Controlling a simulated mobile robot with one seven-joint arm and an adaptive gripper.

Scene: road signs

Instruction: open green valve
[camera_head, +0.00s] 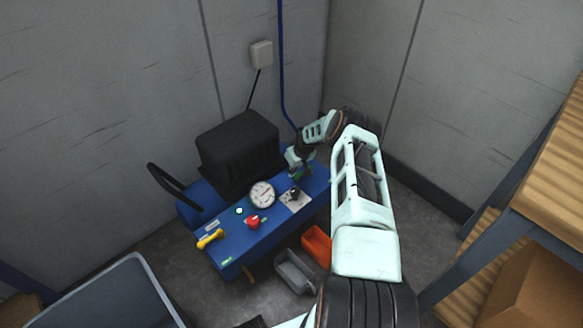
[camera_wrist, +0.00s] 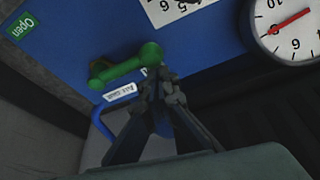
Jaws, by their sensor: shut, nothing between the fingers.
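The green valve (camera_wrist: 125,65) is a lever handle on the blue panel (camera_wrist: 200,45), seen in the wrist view left of and above my fingertips. Its right end lies close to the tips; I cannot tell if they touch. In the head view a little green of the valve (camera_head: 299,175) shows below my gripper (camera_head: 297,160), at the far right end of the blue machine. In the wrist view my gripper (camera_wrist: 162,78) is shut and holds nothing. A green "Open" label (camera_wrist: 22,27) is on the panel at the upper left.
The machine top holds a white gauge (camera_head: 262,194), a red knob (camera_head: 254,222), a yellow valve (camera_head: 210,239) and a black dial (camera_head: 294,194). A black ribbed block (camera_head: 238,150) stands behind. Grey (camera_head: 294,271) and orange (camera_head: 317,243) bins sit on the floor in front. Shelving (camera_head: 540,180) is at right.

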